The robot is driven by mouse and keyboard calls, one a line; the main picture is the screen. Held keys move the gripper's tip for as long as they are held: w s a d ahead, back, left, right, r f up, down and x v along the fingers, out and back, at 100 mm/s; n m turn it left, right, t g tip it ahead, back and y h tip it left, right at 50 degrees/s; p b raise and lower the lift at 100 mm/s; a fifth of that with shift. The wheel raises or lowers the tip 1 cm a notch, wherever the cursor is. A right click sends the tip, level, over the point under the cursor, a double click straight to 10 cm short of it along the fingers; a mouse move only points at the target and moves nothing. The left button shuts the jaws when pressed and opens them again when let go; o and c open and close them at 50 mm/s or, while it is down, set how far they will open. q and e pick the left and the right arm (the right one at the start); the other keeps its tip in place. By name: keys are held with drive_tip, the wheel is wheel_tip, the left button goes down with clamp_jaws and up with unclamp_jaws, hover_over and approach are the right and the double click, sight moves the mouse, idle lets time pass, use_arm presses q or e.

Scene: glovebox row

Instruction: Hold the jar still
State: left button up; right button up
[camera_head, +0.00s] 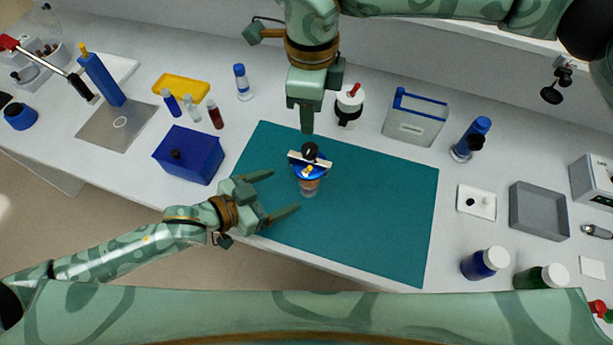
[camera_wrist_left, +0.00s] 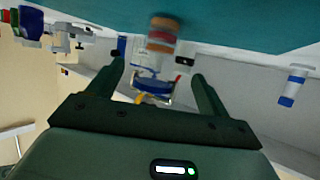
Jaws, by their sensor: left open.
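The jar (camera_head: 309,186) stands upright on the teal mat (camera_head: 390,215). It has an orange-brown band, a clear lower part and a blue lid with a pale bar and a black knob on top. My left gripper (camera_head: 285,191) is open and low over the mat, left of the jar, its fingers pointing toward it. In the left wrist view the jar (camera_wrist_left: 155,60) shows upside down beyond and between the spread fingertips (camera_wrist_left: 158,70), with no contact visible. My right gripper (camera_head: 307,130) points down just behind the jar; its fingers are seen edge-on and their opening is unclear.
A blue box (camera_head: 188,155) stands left of the mat. Behind are small vials (camera_head: 215,115), a black-and-white jar with a red-tipped top (camera_head: 349,103) and a grey-white container (camera_head: 414,120). A grey tray (camera_head: 539,211) and dark bottles (camera_head: 484,263) are at the right. The mat's right half is clear.

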sight(309, 178)
use_arm(q)
drive_tip(key=x, duration=0.9)
drive_tip(key=shift+w+d+f, duration=0.15)
drive_tip(key=shift+w+d, duration=0.05)
drive_tip(key=shift+d, duration=0.05)
drive_tip(key=c, duration=1.3)
